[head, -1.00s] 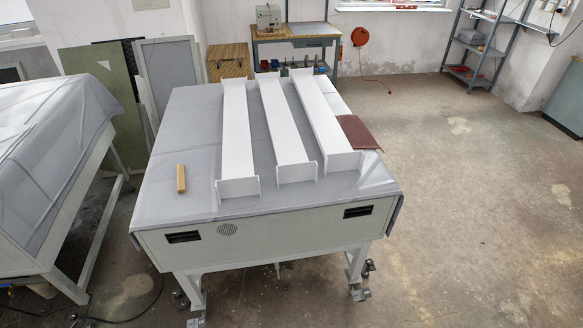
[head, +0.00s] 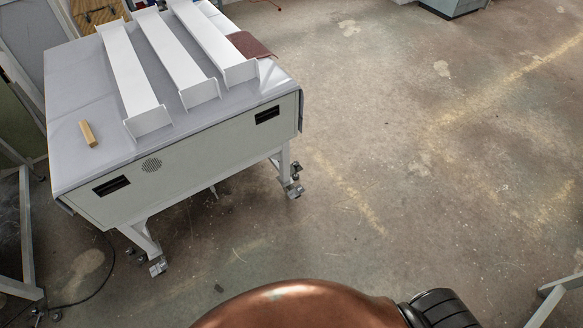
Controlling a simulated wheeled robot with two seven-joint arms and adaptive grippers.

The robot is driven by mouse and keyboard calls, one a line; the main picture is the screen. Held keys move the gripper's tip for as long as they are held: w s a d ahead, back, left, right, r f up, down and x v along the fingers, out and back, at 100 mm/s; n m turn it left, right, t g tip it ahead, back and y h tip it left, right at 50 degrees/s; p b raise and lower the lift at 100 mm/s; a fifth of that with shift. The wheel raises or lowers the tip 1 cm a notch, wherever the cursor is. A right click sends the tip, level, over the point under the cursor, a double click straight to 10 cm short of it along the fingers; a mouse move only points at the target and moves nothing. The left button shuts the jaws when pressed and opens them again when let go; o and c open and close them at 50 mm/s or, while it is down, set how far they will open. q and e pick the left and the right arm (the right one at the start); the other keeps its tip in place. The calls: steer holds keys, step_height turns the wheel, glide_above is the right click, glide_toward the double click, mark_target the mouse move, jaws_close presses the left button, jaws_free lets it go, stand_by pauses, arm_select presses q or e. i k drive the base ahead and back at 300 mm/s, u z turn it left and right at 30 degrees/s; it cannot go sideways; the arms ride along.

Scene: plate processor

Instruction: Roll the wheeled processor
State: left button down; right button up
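The wheeled processor (head: 200,152) stands at the left of the head view, a pale grey-green box on white legs. Casters show under the legs, at the front left (head: 157,266) and the front right (head: 292,182). Three long white channels lie on its grey-covered top, with a small wooden block (head: 87,133) and a folded brown cloth (head: 248,45). Neither of my grippers is in view, and nothing is seen touching the processor.
Open concrete floor (head: 400,190) spreads to the right of the processor. A white metal leg frame (head: 556,296) stands at the lower right edge, and another (head: 27,235) at the far left. A black cable (head: 100,285) lies on the floor at the lower left.

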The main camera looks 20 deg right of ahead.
mark_target(80, 81)
steer(key=u, duration=0.35)
steer(key=i, duration=0.9)
steer(key=z, duration=0.1)
